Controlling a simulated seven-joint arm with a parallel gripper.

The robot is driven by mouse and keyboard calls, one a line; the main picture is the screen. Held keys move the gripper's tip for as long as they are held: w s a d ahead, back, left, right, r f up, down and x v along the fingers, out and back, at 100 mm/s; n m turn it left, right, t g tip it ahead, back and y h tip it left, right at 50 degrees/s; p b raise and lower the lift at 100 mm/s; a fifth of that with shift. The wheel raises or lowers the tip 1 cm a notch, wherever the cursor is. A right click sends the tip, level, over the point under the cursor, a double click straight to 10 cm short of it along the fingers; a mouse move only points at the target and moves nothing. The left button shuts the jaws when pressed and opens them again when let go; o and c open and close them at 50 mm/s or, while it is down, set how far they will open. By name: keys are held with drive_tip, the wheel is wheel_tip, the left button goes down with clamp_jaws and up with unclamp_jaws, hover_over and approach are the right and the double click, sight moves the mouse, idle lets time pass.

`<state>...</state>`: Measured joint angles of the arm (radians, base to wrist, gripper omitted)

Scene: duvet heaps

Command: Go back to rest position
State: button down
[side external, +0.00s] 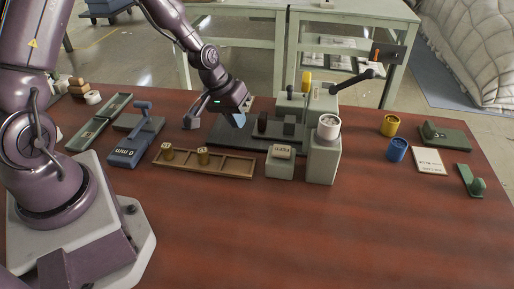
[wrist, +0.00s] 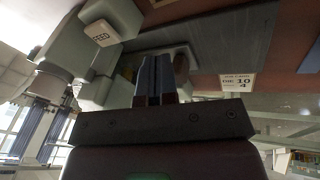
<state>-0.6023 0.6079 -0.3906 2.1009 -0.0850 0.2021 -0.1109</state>
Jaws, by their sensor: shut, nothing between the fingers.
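My gripper (side external: 239,119) hangs over the left part of a dark machine base (side external: 225,138) in the side external view, at the end of my purple arm. In the wrist view my gripper's two fingers (wrist: 155,78) are together with nothing visible between them. Whether the fingertips touch the base I cannot tell.
A wooden tray (side external: 237,165) with two brass pieces and a blue-grey stapler-like tool (side external: 136,145) are at left. A grey pedestal (side external: 323,162) bears a white cup (side external: 329,127). The front table is clear.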

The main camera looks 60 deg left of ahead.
drive_tip(key=s+d+r+m+t, duration=0.1)
drive_tip(key=s+d+r+m, duration=0.2)
drive_tip(key=s+r, duration=0.6)
drive_tip(key=s+d+r+m+t+y, duration=0.1)
drive_tip(key=s+d+r+m, duration=0.1)
drive_tip(key=s+r, duration=0.8)
drive_tip(key=shift+d+r+m+y, duration=0.35)
drive_tip(key=shift+d+r, duration=0.4)
drive_tip(key=shift+r, duration=1.7)
